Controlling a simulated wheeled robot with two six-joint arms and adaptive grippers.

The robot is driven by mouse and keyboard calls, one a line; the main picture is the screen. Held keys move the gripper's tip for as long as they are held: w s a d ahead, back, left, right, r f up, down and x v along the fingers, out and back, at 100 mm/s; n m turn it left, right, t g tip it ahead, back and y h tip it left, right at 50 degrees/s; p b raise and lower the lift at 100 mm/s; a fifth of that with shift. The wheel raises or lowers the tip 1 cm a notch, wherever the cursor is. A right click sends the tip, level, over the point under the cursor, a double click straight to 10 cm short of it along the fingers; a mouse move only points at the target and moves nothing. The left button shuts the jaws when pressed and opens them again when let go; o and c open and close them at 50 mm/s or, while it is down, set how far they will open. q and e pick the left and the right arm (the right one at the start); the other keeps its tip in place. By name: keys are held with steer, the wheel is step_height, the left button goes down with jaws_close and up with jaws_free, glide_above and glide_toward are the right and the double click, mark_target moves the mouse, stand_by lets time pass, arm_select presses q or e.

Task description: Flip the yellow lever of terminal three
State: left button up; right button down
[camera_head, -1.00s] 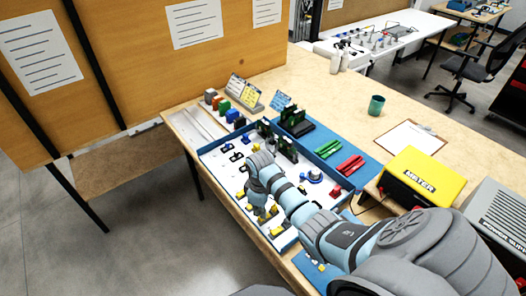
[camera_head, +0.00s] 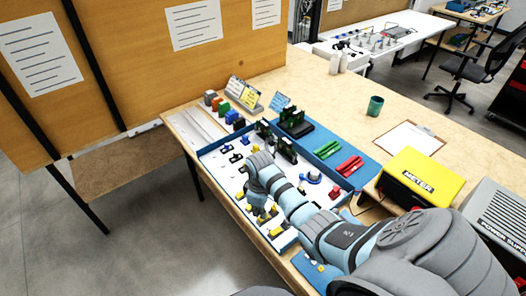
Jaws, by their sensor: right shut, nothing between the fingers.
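My right gripper (camera_head: 264,218) points down over the front part of the white board in the blue-edged tray (camera_head: 207,158). Its fingers are shut and hold nothing. Small yellow parts stand around it: one at its left (camera_head: 240,195) and one just in front of it (camera_head: 276,231). Which of them is the lever of terminal three is too small to tell. My right wrist and forearm hide part of the board. I cannot tell whether the fingertips touch a yellow part. My left gripper is not in view.
A yellow meter (camera_head: 420,176) and a grey power supply (camera_head: 497,214) stand at the right. Green (camera_head: 328,149) and red (camera_head: 349,166) parts lie on a blue mat. The wooden table behind the mat is mostly clear.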

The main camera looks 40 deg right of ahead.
steer(key=shift+f+b, duration=0.85)
steer(key=shift+f, duration=0.45)
stand_by(0.8)
step_height(320, 180, up, 5)
steer(key=p, duration=0.6)
steer(key=shift+r, duration=0.1)
step_height(320, 180, up, 2)
steer(key=shift+p, duration=0.55)
steer(key=shift+a, duration=0.1)
